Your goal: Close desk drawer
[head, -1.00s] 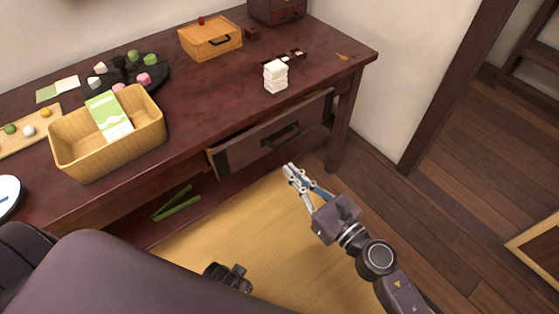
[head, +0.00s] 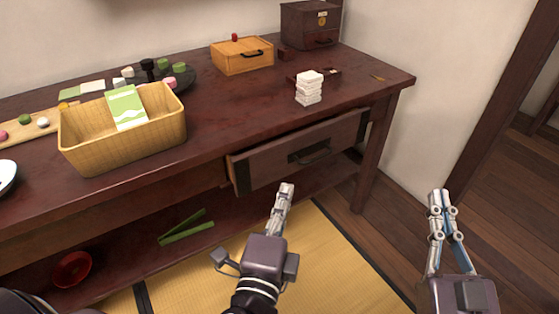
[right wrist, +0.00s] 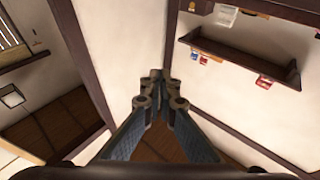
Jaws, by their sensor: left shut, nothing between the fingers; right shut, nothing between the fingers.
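The desk drawer (head: 300,153) is a dark wooden front with a dark handle (head: 309,156), set under the right part of the desk (head: 215,130). It stands partly pulled out, with its left side panel showing. My left gripper (head: 286,190) is shut and empty. It appears in front of and below the drawer in the head view, apart from it. My right gripper (head: 438,196) is shut and empty at the right, clear of the desk. It also shows in the right wrist view (right wrist: 156,76), pointing toward a wall, with no drawer in sight there.
On the desk stand a wicker basket (head: 165,133), a small wooden box (head: 232,60), a white stack (head: 309,88) and a dark cabinet (head: 312,25). Green sticks (head: 187,229) and a red bowl (head: 71,270) lie on the low shelf. The desk leg (head: 375,165) is right of the drawer.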

